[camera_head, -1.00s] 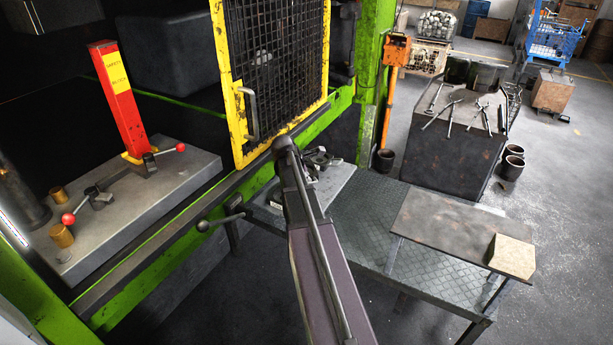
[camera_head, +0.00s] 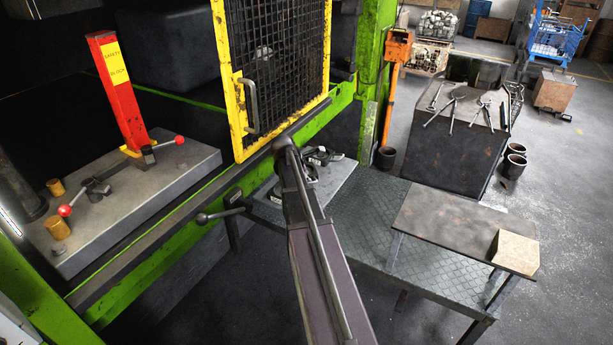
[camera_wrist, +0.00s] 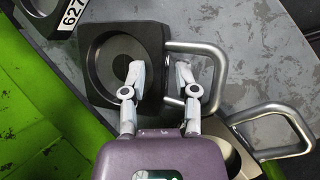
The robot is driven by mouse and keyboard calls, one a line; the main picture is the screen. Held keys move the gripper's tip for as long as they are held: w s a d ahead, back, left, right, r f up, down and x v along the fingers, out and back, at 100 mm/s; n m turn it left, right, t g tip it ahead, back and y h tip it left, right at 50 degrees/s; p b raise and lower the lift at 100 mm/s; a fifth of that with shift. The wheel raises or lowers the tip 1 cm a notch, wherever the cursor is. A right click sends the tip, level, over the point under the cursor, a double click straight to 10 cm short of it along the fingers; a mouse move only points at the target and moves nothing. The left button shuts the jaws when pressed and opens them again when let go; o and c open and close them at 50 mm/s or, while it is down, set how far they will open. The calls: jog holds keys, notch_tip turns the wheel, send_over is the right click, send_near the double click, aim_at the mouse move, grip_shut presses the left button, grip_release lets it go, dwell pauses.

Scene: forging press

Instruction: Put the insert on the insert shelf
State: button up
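In the wrist view, a black square insert (camera_wrist: 98,55) with a round recess and a bent metal handle lies on a grey surface. My gripper (camera_wrist: 158,72) is over its right side, fingers spread apart with a gap between them. The right finger overlaps the handle; I cannot tell whether it touches. In the head view, my arm hides the gripper, and inserts (camera_head: 322,154) show only partly on a grey plate beside the press. I cannot tell for sure which surface is the insert shelf; a raised dark shelf (camera_head: 440,222) stands at the right.
Another handled insert (camera_wrist: 232,150) lies close at lower right in the wrist view, and a block labelled 627 (camera_wrist: 45,12) at top left. A green press beam (camera_wrist: 35,115) runs along the left. A beige block (camera_head: 515,252) sits on the raised shelf's right end; its left part is clear.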

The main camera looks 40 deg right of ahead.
jog(key=shift+r, duration=0.1)
dwell(0.4)
jog(key=p+v, duration=0.3)
jog(key=shift+a+r+p, duration=0.15)
jog(key=shift+r+p, duration=0.15)
jog(key=shift+r, duration=0.05)
jog(key=shift+p+v, duration=1.5)
jog(key=shift+v, duration=0.35)
